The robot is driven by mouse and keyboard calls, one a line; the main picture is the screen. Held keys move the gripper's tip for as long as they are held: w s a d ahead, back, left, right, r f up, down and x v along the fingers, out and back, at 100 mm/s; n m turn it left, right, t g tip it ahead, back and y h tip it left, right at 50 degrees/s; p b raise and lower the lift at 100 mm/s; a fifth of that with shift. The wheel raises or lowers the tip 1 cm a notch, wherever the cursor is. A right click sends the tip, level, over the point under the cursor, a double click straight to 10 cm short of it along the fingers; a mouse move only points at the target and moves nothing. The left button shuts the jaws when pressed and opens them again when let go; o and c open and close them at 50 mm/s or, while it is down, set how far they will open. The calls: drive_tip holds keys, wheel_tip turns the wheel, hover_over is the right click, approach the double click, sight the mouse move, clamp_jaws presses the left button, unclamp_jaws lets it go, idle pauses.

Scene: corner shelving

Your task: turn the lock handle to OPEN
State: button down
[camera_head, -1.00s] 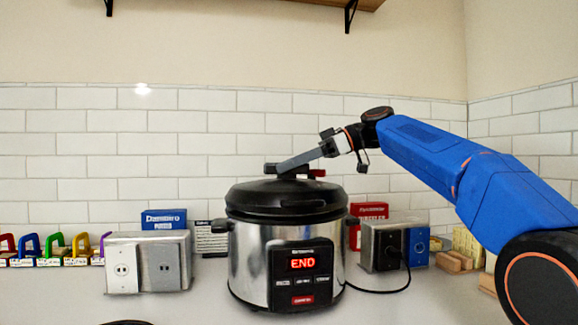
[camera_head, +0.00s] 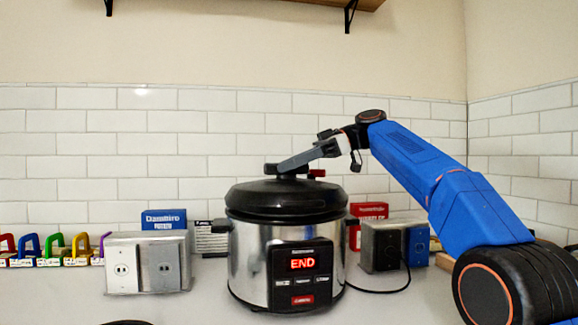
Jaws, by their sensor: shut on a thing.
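A pressure cooker (camera_head: 258,262) with a steel body and black lid (camera_head: 245,199) stands on the counter. Its display (camera_head: 301,263) reads END in red. The dark lock handle (camera_head: 291,170) sits on top of the lid, and a small red part (camera_head: 317,173) shows at its right. My gripper (camera_head: 284,167) reaches in from the upper right, tilted down to the left, with its tips at the lock handle, shut on it. The exact grip between the fingers is too small to see. I cannot read any OPEN mark on the lid.
A double outlet box (camera_head: 147,262) stands left of the cooker, and another (camera_head: 393,246) stands right, with a black cord (camera_head: 385,291) running from it. Blue (camera_head: 164,219) and red (camera_head: 369,210) boxes stand behind. Coloured padlock-like items (camera_head: 53,249) line the far left.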

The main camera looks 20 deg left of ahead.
drive_tip(key=c, duration=1.6)
unclamp_jaws()
drive_tip(key=shift+w, duration=0.1)
drive_tip(key=shift+v, duration=3.65)
drive_tip(key=shift+d, duration=0.1)
